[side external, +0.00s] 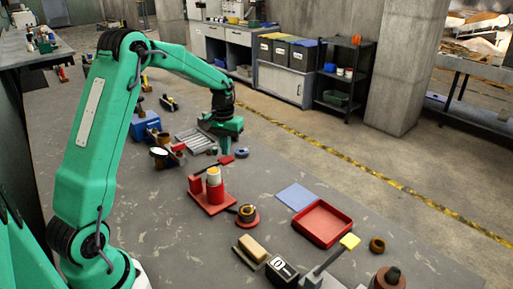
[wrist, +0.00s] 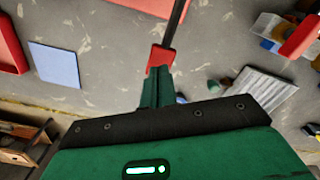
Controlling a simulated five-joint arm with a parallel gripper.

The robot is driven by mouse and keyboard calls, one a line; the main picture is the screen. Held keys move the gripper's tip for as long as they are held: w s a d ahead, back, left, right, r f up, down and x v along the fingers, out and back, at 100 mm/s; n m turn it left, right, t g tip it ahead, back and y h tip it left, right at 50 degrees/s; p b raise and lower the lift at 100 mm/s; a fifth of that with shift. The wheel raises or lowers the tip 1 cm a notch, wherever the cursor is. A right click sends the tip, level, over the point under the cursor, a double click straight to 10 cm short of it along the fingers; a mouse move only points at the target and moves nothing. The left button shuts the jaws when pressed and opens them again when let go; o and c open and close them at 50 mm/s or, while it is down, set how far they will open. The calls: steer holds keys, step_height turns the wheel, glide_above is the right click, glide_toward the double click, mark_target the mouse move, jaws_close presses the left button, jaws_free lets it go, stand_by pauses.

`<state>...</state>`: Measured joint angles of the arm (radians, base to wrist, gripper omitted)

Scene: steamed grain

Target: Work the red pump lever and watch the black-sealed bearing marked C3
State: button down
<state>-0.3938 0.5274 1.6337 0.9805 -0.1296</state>
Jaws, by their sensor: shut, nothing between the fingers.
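The red pump (side external: 205,203) stands on the workbench in the middle of the side external view. Its black lever ends in a red handle (side external: 227,160), which also shows in the wrist view (wrist: 161,56). My gripper (wrist: 158,74) is shut and empty, its green fingertips right at the handle; I cannot tell whether they touch. In the side external view my gripper (side external: 214,149) is above and beside the handle. A ring with a dark middle (side external: 247,213) sits on a round red base right of the pump. It may be the bearing; no C3 marking is readable.
A blue mat (side external: 295,197) and red tray (side external: 324,240) lie to the right. A metal rack (side external: 193,140) and blue box (side external: 145,122) are behind. Small parts crowd the front right, including a brown ring (side external: 377,245). Bare surface lies between pump and mat.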

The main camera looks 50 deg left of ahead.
mark_target(226, 158)
steer(key=shift+f, duration=0.15)
stand_by(0.6)
steer(key=shift+f, duration=2.2)
steer(key=shift+r, duration=3.85)
